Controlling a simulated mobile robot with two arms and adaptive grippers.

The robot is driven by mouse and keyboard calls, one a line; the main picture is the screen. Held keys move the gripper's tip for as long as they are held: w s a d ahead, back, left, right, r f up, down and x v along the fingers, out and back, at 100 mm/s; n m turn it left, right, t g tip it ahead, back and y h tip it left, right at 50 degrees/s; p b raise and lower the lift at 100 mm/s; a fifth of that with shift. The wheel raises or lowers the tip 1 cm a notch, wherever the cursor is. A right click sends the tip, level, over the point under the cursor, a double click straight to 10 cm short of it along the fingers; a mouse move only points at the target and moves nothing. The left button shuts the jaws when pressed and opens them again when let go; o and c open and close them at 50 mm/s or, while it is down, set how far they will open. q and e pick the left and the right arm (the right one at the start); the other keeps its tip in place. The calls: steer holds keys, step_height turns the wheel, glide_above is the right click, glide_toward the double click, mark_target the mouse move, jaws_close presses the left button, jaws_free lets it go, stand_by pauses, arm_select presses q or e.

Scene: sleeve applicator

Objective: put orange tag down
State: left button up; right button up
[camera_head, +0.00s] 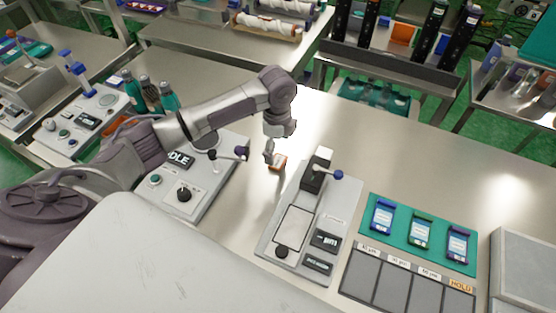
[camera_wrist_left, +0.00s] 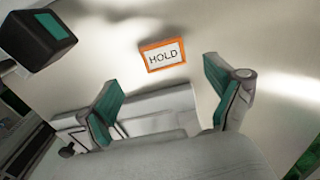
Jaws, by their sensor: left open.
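The orange tag (camera_wrist_left: 163,54), a white card with an orange border reading HOLD, lies on the steel table in the left wrist view. It also shows in the head view (camera_head: 278,163), between the two machines and partly covered by my gripper. My left gripper (camera_head: 270,152) is just over it, pointing down. In the left wrist view, the teal-padded fingers of my left gripper (camera_wrist_left: 166,104) are spread apart, with the tag beyond the tips and nothing between them. My right gripper is out of view.
A press with a blue-knobbed lever (camera_head: 290,262) stands right of the tag. A control unit reading IDLE (camera_head: 206,192) stands left. A teal mat (camera_head: 400,253) holds several cartridges, above grey slots (camera_head: 395,287), one labelled HOLD. Table behind the press is clear.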

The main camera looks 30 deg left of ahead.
mark_target(278, 160)
arm_select(q)
step_height(278, 160, down, 5)
steer(key=shift+w+r+p, duration=0.1)
steer(key=shift+w+p, duration=0.05)
steer(key=shift+p, duration=0.7)
steer(key=shift+f, duration=0.35)
steer(key=c, duration=1.1)
